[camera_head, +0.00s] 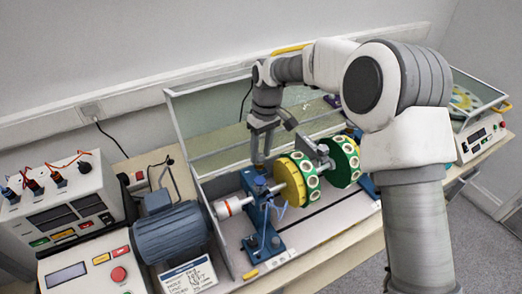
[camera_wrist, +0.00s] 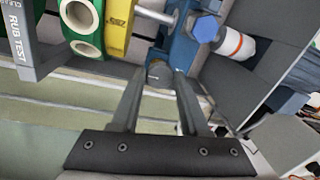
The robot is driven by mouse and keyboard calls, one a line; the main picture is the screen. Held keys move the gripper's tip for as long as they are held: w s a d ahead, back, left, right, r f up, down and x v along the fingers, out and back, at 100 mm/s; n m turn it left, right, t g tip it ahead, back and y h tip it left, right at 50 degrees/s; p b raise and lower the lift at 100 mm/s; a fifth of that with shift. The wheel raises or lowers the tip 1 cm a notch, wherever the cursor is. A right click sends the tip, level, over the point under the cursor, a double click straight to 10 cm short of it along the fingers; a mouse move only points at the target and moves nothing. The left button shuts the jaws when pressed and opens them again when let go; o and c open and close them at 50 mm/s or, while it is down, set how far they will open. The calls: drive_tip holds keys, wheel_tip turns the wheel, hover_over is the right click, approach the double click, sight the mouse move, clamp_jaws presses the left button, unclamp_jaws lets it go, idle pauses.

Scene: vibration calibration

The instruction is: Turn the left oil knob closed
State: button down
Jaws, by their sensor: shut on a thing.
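The left oil knob is a small brownish cap on top of the left blue bearing stand (camera_head: 262,226). In the wrist view the knob (camera_wrist: 153,74) shows between the fingertips, on the near side of the blue housing (camera_wrist: 181,52). My gripper (camera_head: 260,164) reaches down onto it from above; in the wrist view my gripper (camera_wrist: 157,76) has one finger on each side of the knob and is shut on it. The fingers hide part of the knob, and I cannot tell its turn angle.
A steel shaft with yellow-green discs (camera_head: 297,180) runs right of the stand. A blue motor (camera_head: 170,232) and a white-orange coupling (camera_head: 228,207) lie left. A clear guard (camera_head: 215,117) stands behind. Control boxes (camera_head: 62,210) fill the far left.

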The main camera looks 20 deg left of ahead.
drive_tip(key=shift+c, duration=2.1)
unclamp_jaws()
wheel_tip(320, 180, up, 17)
drive_tip(key=w, duration=0.1)
drive_tip(key=shift+w+d+r, duration=0.2)
drive_tip(key=shift+w+d, duration=0.15)
drive_tip(key=shift+d, duration=0.1)
drive_tip(key=s+d+r+m+t, duration=0.1)
drive_tip(key=s+d+r+m, duration=0.15)
drive_tip(key=d, duration=0.45)
drive_tip(key=s+d+r+m+t, duration=0.1)
drive_tip(key=s+d+r+m, duration=0.15)
drive_tip(key=d, duration=0.55)
drive_tip(key=s+d+r+m+t, duration=0.1)
drive_tip(key=s+d+r+t, duration=0.1)
drive_tip(key=d+r, duration=0.35)
drive_tip(key=s+d+f+m+t, duration=0.1)
drive_tip(key=s+d+f+m, duration=0.2)
drive_tip(key=s+d, duration=0.4)
drive_tip(key=s+d+f+m+t, duration=0.1)
drive_tip(key=s+d+f+m, duration=0.2)
drive_tip(key=s+d+f, duration=0.2)
drive_tip(key=s+d, duration=0.3)
drive_tip(key=d, duration=0.1)
drive_tip(key=shift+s+f+m+t+h, duration=0.25)
drive_tip(key=shift+f+m+t+h, duration=0.05)
drive_tip(key=shift+f, duration=0.05)
